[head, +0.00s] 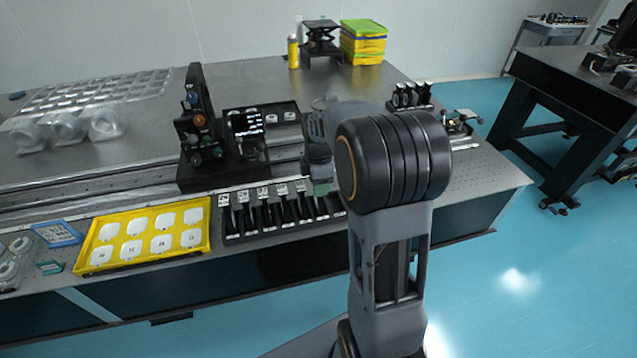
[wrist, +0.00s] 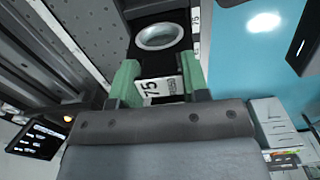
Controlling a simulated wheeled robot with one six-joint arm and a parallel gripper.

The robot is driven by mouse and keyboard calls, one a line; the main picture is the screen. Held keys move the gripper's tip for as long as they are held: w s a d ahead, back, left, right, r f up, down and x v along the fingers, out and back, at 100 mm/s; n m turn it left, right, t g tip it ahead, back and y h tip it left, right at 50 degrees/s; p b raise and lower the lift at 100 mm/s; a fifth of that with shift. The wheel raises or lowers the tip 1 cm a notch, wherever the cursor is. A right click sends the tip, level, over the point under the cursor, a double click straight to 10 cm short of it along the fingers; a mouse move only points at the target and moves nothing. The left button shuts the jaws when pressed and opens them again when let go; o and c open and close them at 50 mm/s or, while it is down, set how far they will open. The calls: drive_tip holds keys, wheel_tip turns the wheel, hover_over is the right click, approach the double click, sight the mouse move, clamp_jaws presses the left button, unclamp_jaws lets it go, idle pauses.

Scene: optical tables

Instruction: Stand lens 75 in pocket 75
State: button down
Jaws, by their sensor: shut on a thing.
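Lens 75 is a dark mount with a round clear glass (wrist: 160,37) and a white label reading 75 (wrist: 160,88). In the wrist view it sits between the two green fingers of my gripper (wrist: 158,80), which is shut on it. In the head view my gripper (head: 320,187) is over the right end of the black pocket rack (head: 232,237), and the lens is mostly hidden there. A second white label reading 75 (wrist: 196,20) shows just beyond the lens in the wrist view. I cannot tell whether the lens touches the rack.
A yellow tray (head: 208,228) with several white cases lies left of the rack. The table's front edge runs close in front of the rack.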

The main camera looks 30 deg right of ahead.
drive_tip(key=shift+f, duration=0.2)
drive_tip(key=shift+c, duration=0.4)
unclamp_jaws()
drive_tip(key=shift+r, duration=0.1)
idle(0.4)
drive_tip(key=shift+r+p, duration=3.95)
drive_tip(key=shift+r, duration=1)
